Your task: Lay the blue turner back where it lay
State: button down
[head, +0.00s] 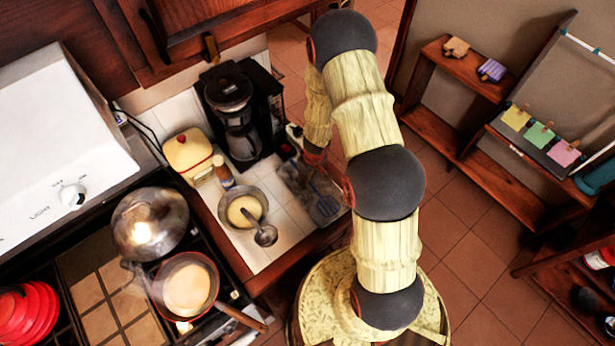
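The blue turner (325,204) shows small at the right end of the white tiled counter (286,228), amid greyish shapes beside my arm. I cannot tell whether it rests on the counter or is held just above it. My arm reaches up and bends back down, with its wrist end just above the turner in the picture. My gripper blends into the grey area there, and its fingers cannot be made out.
A bowl (238,203) with a ladle (265,236), a bottle (223,172), a yellow container (189,152) and a coffee maker (232,110) crowd the counter. A pan (188,285) and a metal lidded pot (150,222) stand on the stove. Shelves (465,69) stand at right.

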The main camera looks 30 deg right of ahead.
jog(key=shift+f, duration=0.35)
jog(key=c, duration=1.7)
grip_release()
jog(key=shift+o, duration=0.2)
jog(key=shift+r, duration=0.1)
notch_tip(320, 180, up, 12)
jog(key=s, duration=0.1)
jog(key=shift+s+d+f, duration=0.2)
jog(key=shift+s, duration=0.15)
